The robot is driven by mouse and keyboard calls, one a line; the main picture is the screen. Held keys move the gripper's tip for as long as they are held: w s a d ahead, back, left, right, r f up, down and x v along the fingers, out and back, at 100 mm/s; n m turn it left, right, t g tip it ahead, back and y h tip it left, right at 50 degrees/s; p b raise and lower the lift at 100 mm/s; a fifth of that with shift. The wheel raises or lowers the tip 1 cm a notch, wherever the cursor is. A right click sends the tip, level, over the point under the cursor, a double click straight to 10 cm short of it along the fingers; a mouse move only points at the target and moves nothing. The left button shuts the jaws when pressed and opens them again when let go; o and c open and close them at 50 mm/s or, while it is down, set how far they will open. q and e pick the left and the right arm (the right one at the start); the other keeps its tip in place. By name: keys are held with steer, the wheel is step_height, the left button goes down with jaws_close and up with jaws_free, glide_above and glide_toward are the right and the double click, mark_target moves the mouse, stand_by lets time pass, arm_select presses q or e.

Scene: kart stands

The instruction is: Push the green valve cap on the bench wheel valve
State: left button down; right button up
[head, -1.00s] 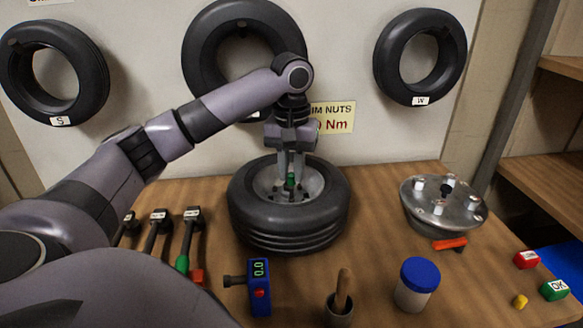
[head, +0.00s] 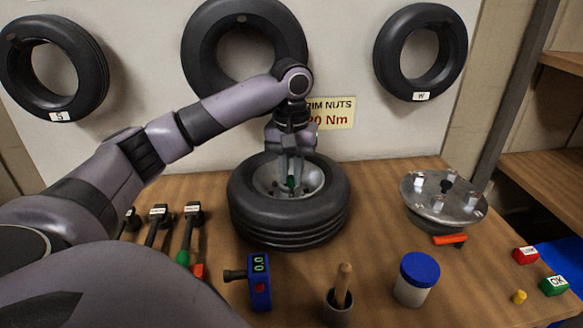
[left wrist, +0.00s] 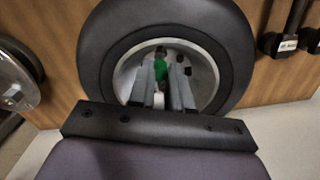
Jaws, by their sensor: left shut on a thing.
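The bench wheel (head: 290,225) lies flat on the wooden bench, a black tyre around a grey rim. The green valve cap (head: 291,182) shows at the rim, between the fingertips of my left gripper (head: 291,183). In the left wrist view the green cap (left wrist: 162,68) sits between the gripper's two fingers (left wrist: 168,75), over the grey rim (left wrist: 206,82). My left gripper points down into the wheel and is shut on the cap. The valve stem under the cap is hidden. My right gripper is not in view.
A blue gauge (head: 260,283), a cup with a wooden-handled tool (head: 341,290) and a blue-lidded jar (head: 416,278) stand in front. A metal hub (head: 444,198) is at right. Several torque tools (head: 190,232) lie left. Tyres (head: 420,52) hang behind.

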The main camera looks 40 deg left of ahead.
mark_target(291, 177)
arm_select(q)
steer(key=shift+f, duration=0.45)
steer(key=c, duration=1)
jaws_free()
steer(key=shift+r, duration=3.6)
